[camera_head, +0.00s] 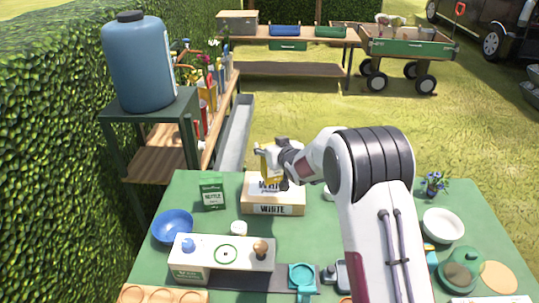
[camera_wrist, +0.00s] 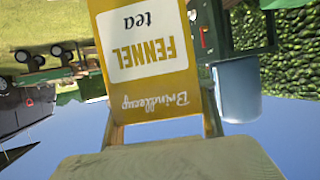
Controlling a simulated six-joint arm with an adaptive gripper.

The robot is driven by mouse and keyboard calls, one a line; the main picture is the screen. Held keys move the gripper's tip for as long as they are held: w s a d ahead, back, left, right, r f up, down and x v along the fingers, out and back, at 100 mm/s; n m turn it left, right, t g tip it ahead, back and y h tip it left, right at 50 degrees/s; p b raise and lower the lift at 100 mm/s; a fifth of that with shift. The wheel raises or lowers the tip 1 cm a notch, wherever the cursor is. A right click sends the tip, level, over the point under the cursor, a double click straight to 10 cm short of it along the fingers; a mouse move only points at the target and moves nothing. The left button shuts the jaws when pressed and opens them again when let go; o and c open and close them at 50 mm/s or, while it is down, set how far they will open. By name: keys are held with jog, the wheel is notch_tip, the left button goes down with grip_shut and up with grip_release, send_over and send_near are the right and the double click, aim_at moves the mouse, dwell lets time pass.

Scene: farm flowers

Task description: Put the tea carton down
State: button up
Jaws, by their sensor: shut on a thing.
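The tea carton (camera_wrist: 155,95) is yellow with a white label reading "FENNEL tea"; its print is upside down in the wrist view. My gripper (camera_wrist: 165,128) is shut on it, a finger at each side. In the head view the carton (camera_head: 268,167) is a small yellow shape, partly hidden by my gripper (camera_head: 272,160). It appears above or in front of the back of the cardboard box marked "WHITE" (camera_head: 273,209) on the green table (camera_head: 325,240). I cannot tell the exact height of the carton or whether it touches the box.
A green carton (camera_head: 211,194) stands left of the box. A blue bowl (camera_head: 173,227), a small white jar (camera_head: 238,228) and a white stand (camera_head: 225,262) are nearby. A white bowl (camera_head: 442,226) and a small potted plant (camera_head: 434,185) are at the right. Some green tabletop is bare.

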jog(key=shift+f, duration=1.8)
jog(key=shift+f, duration=0.1)
jog(key=o, duration=1.2)
jog(key=v, duration=1.2)
jog(key=shift+r, duration=0.2)
